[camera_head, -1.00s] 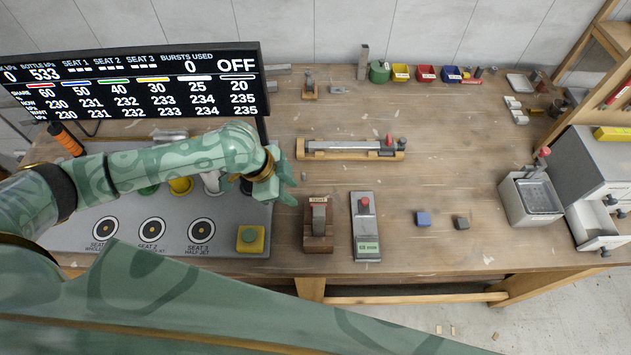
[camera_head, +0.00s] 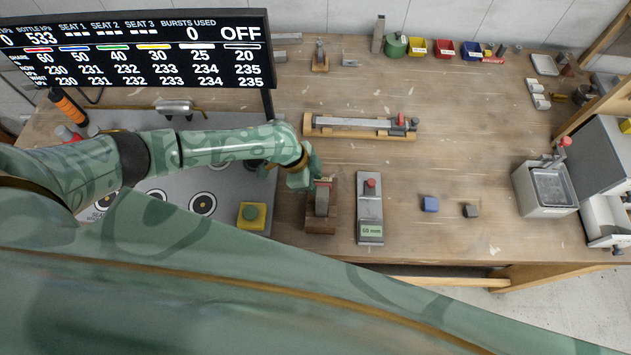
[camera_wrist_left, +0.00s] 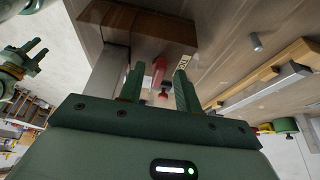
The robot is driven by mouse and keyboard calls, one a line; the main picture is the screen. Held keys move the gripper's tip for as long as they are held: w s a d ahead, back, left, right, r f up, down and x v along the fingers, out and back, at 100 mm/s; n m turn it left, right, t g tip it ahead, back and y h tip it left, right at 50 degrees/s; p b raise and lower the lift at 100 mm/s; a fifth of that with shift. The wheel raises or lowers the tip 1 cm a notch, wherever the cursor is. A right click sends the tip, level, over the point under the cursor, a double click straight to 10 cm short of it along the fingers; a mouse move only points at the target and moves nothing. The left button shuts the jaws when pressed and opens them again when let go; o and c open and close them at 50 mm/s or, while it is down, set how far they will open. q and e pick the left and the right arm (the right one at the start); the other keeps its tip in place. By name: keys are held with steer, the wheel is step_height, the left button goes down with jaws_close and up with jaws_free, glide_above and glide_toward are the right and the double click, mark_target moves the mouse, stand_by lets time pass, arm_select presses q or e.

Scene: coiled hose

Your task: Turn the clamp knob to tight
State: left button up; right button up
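The wooden block fixture (camera_head: 321,218) with a grey metal piece stands at the front middle of the bench, right of the grey seat panel. I take it for the clamp. My left gripper (camera_head: 313,170) is over its far end. In the left wrist view the brown block (camera_wrist_left: 118,18) carries a red part (camera_wrist_left: 158,72), with a small red knob-like end (camera_wrist_left: 164,94). My left gripper (camera_wrist_left: 158,88) is open, its fingers on either side of that red end in the picture; contact cannot be told. My right gripper (camera_wrist_left: 37,54) shows at the left edge, fingers apart.
A metal gauge plate (camera_head: 370,228) with a red knob stands just right of the block. A yellow button box (camera_head: 251,216) is to its left. A wooden rail fixture (camera_head: 361,134) lies behind. Blue (camera_head: 429,204) and dark (camera_head: 471,211) cubes lie right, with bare bench around them.

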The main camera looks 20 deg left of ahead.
arm_select(q)
steer(key=shift+d+f, duration=0.15)
steer(key=shift+f, duration=0.1)
steer(key=shift+w+f, duration=0.1)
jaws_close()
arm_select(e)
steer(key=shift+s+d+f, duration=0.1)
steer(key=shift+s+d, duration=0.1)
steer(key=shift+s, duration=0.35)
